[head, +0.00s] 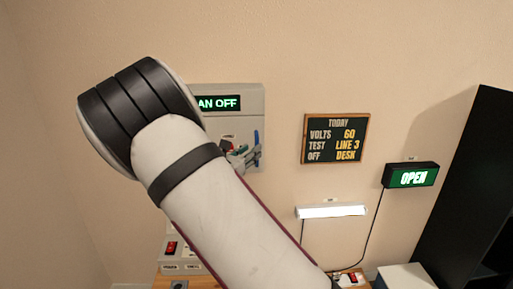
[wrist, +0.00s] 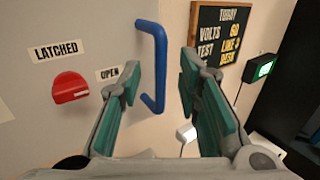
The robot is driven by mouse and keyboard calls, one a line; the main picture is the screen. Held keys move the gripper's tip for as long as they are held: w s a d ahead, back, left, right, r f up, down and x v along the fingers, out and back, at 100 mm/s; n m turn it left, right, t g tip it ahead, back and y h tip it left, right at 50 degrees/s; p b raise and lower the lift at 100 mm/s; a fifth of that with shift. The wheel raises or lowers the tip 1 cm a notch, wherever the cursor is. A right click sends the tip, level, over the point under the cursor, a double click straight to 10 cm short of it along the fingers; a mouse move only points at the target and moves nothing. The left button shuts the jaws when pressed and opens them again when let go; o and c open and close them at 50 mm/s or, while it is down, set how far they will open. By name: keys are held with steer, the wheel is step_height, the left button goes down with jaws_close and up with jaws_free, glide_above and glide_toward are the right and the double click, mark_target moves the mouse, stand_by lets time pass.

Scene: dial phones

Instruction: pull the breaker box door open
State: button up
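The breaker box door (head: 252,105) is a grey panel on the wall, partly hidden by my arm in the head view. It looks closed. Its blue bar handle (wrist: 158,75) stands upright near its right edge, and also shows in the head view (head: 257,145). A red knob (wrist: 70,87) sits left of the handle, between labels reading LATCHED (wrist: 57,50) and OPEN (wrist: 109,72). My gripper (wrist: 160,75) is open, one finger on each side of the handle in the wrist view. The left finger looks closer to it. Contact cannot be told.
A black sign board (head: 336,138) hangs right of the box. A wooden desk (head: 165,283) with switch boxes lies below. Bare wall separates box and board.

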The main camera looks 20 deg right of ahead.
mark_target(257, 162)
steer(key=shift+x, duration=2.45)
jaws_close()
